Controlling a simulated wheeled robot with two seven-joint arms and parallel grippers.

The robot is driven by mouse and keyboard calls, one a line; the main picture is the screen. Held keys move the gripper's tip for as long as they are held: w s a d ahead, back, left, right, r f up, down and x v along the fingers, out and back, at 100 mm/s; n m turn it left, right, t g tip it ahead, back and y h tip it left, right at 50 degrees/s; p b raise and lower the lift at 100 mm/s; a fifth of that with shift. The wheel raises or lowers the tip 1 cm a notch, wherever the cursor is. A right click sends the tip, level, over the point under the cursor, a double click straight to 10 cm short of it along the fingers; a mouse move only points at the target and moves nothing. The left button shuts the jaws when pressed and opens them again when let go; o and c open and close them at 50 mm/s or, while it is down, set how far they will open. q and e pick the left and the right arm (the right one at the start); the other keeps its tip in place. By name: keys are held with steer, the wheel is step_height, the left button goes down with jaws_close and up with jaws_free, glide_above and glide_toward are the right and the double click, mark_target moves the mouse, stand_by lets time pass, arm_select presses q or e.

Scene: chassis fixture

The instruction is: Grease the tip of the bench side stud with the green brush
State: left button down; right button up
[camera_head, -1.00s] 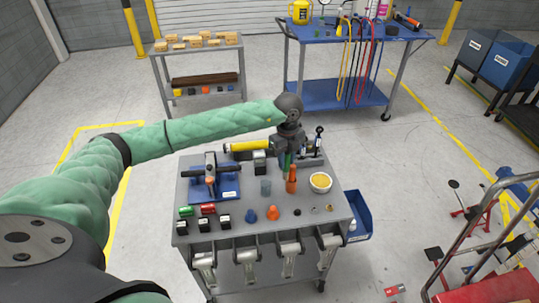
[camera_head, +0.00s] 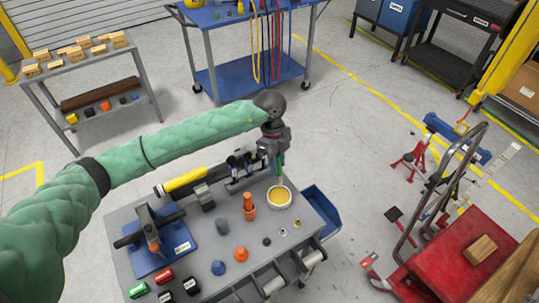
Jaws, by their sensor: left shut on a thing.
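My left gripper (camera_head: 277,152) comes in from the left and points down over the back right of the grey tool cart. It is shut on the green brush (camera_head: 280,167), which hangs down from it. The brush's lower end is at the back of the bowl (camera_head: 269,199) of yellow grease (camera_head: 279,195); I cannot tell whether it touches the grease. I cannot make out the bench side stud in this view. My right gripper is not in view.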

arm_select(q)
steer(key=shift+w+a, duration=0.1)
steer(key=shift+a, duration=0.1)
steer(key=shift+w+a+f+n+h, duration=0.1)
steer(key=shift+n+h, duration=0.2)
steer(key=shift+n, duration=0.1)
steer(key=shift+g, duration=0.3)
steer(key=shift+f, duration=0.25)
step_height(320, 180, down, 2)
steer(key=shift+f+b, duration=0.1)
steer(key=shift+b, duration=0.75)
steer(key=shift+f, duration=0.3)
step_height(320, 180, down, 2)
steer(key=shift+f+b, duration=0.2)
steer(key=shift+b, duration=0.6)
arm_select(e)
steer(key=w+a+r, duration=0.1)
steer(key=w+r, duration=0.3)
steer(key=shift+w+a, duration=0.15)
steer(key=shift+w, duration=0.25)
